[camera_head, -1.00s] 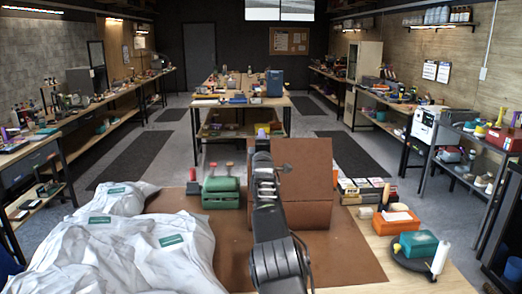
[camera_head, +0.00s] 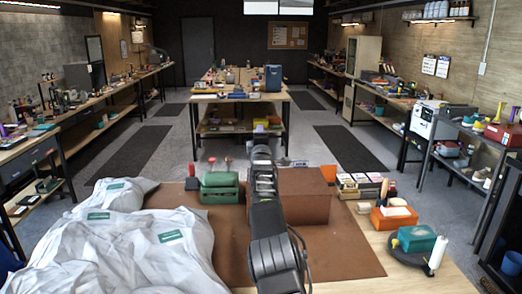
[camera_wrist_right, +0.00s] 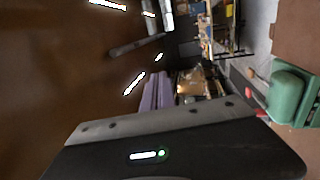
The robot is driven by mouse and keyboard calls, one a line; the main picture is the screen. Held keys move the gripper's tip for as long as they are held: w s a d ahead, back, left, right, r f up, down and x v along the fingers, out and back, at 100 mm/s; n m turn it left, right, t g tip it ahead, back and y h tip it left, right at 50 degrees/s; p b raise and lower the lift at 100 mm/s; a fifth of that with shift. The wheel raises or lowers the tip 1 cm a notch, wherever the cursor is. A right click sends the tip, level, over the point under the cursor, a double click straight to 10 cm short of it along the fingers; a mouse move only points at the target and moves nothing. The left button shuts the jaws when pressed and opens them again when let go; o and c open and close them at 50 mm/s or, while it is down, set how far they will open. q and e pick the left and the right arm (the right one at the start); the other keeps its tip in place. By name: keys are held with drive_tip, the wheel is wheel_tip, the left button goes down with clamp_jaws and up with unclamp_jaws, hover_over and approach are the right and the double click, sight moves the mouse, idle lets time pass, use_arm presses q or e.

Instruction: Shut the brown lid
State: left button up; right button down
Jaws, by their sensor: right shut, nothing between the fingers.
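The brown box (camera_head: 308,208) stands on the brown mat, right of the green toolbox. Its brown lid (camera_head: 303,181) lies flat, or nearly flat, over the top of the box; a small gap cannot be ruled out. My right gripper (camera_head: 262,147) is shut and empty, pointing away from me at the box's left side, and my arm hides that part of the box. Its pale purple fingertips (camera_wrist_right: 157,92) show together in the right wrist view, clear of the lid as far as I can tell. My left gripper is not in view.
The green toolbox (camera_head: 220,187) with red-topped items stands left of my right arm. White cloth bags (camera_head: 120,245) cover the mat's left. Small boxes (camera_head: 362,186), an orange box (camera_head: 394,217) and a teal block (camera_head: 416,238) stand right. The mat's front right (camera_head: 345,255) is clear.

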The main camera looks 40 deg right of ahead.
drive_tip(key=b+v, duration=0.5)
drive_tip(key=v, duration=0.2)
drive_tip(key=shift+f, duration=0.1)
idle(0.6)
